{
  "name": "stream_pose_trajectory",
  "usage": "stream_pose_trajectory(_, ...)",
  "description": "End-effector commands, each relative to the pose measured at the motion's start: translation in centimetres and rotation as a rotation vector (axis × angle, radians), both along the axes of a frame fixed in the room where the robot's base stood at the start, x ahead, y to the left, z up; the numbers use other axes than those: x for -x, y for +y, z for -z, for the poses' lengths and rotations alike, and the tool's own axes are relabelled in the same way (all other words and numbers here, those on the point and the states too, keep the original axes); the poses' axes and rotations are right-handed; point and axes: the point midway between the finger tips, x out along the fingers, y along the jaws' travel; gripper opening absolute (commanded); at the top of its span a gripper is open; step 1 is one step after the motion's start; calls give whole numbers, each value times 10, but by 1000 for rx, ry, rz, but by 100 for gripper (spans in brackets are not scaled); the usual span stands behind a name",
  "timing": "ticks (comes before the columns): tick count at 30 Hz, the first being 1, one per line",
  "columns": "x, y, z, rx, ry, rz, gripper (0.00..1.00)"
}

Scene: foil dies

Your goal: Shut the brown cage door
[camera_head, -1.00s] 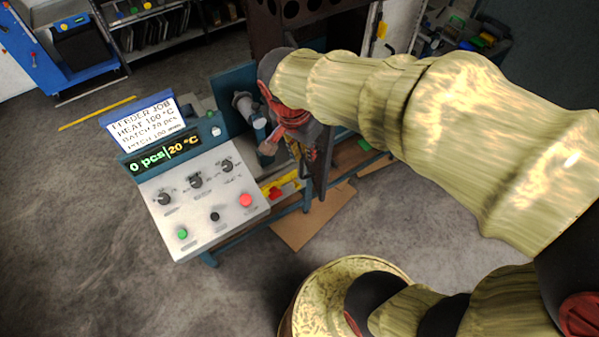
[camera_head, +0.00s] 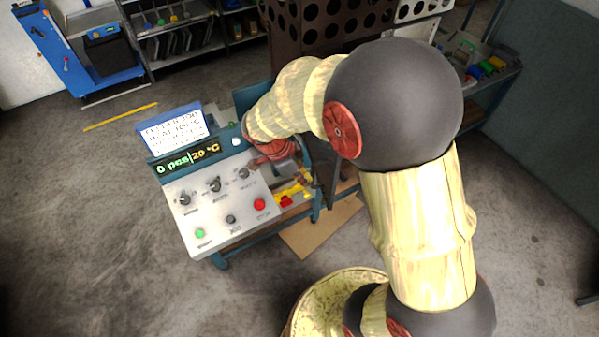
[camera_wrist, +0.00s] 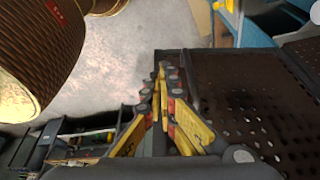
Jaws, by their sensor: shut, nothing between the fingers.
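Brown cage sheet with large round holes (camera_head: 330,25) stands behind my arm in the head view. Below it, a dark upright panel (camera_head: 327,180) shows beside the machine, partly hidden by my arm. In the wrist view a brown panel with small holes (camera_wrist: 245,95) fills the right side. I cannot tell for certain which of these is the door. My gripper (camera_wrist: 160,75) is shut and empty, its yellow fingertips together beside the left edge of that panel; touching or apart is unclear.
The control console (camera_head: 215,205) with knobs and buttons stands left of my wrist, its display reading 0 pcs and 20 °C. A shelf with bins (camera_head: 485,60) stands at the right back. A cardboard sheet (camera_head: 320,228) lies on the floor. The front left floor is clear.

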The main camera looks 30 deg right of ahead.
Motion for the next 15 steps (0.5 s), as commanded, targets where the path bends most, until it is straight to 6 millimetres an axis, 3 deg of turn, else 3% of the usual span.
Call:
stream_pose_trajectory(5, 5, -13, 33, 0, 6, 1, 0)
stream_pose_trajectory(9, 8, -34, 30, -1, 0, 4, 0)
stream_pose_trajectory(15, 12, -49, 31, -1, 2, 1, 0)
